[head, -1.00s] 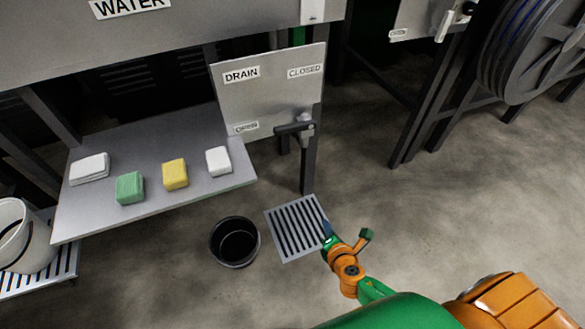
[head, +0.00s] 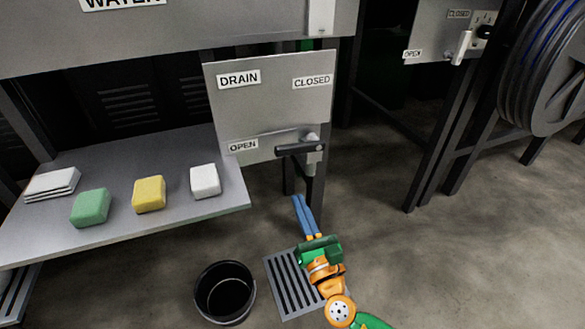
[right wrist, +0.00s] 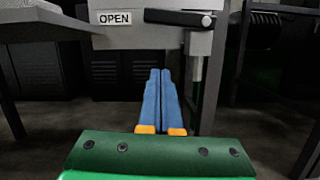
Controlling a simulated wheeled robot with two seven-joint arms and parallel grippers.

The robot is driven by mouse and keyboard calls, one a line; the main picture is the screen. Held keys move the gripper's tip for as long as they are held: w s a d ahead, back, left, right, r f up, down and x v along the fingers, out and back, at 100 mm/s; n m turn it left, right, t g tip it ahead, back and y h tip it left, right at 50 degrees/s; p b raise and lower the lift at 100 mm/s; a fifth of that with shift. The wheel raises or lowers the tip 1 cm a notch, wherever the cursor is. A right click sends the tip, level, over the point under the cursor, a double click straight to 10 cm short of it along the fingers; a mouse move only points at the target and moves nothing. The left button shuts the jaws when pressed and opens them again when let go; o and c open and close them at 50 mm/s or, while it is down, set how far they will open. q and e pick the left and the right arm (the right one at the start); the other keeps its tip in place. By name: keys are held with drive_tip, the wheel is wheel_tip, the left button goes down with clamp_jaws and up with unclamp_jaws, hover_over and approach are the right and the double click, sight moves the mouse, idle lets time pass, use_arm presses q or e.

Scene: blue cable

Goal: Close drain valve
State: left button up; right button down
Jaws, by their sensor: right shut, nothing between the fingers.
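The drain valve's dark lever handle (head: 301,149) lies roughly level on the grey drain panel (head: 290,110), pointing left from its pivot toward the OPEN label (head: 243,146). The CLOSED label (head: 312,82) is higher, above the pivot. In the right wrist view the lever (right wrist: 180,18) points left at the OPEN label (right wrist: 115,18). My right gripper (head: 302,198) is below the lever and apart from it, blue fingers together and empty, pointing up toward the panel. Its fingers (right wrist: 160,75) also show in the right wrist view, under the lever. My left gripper is not in view.
A shelf (head: 120,228) at left holds a green block (head: 91,207), a yellow block (head: 149,195), a white block (head: 205,181) and folded white cloths (head: 52,183). A black bucket (head: 224,293) stands beside a floor grate (head: 277,284). Floor to the right is clear.

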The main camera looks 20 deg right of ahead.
sight(298, 145)
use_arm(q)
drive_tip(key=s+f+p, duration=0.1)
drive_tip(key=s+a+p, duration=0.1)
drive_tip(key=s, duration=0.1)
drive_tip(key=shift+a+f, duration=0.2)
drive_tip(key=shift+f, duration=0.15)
use_arm(e)
drive_tip(key=w+r, duration=0.5)
drive_tip(key=w, duration=0.1)
drive_tip(key=shift+w+r, duration=0.2)
drive_tip(key=shift+r, duration=0.05)
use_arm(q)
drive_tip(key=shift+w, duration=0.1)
use_arm(e)
drive_tip(key=shift+d, duration=0.1)
use_arm(q)
drive_tip(key=shift+p, duration=0.35)
use_arm(e)
drive_tip(key=shift+r, duration=0.1)
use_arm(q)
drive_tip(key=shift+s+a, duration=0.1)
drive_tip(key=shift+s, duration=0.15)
use_arm(e)
drive_tip(key=shift+r+m, duration=0.15)
drive_tip(key=shift+m, duration=0.35)
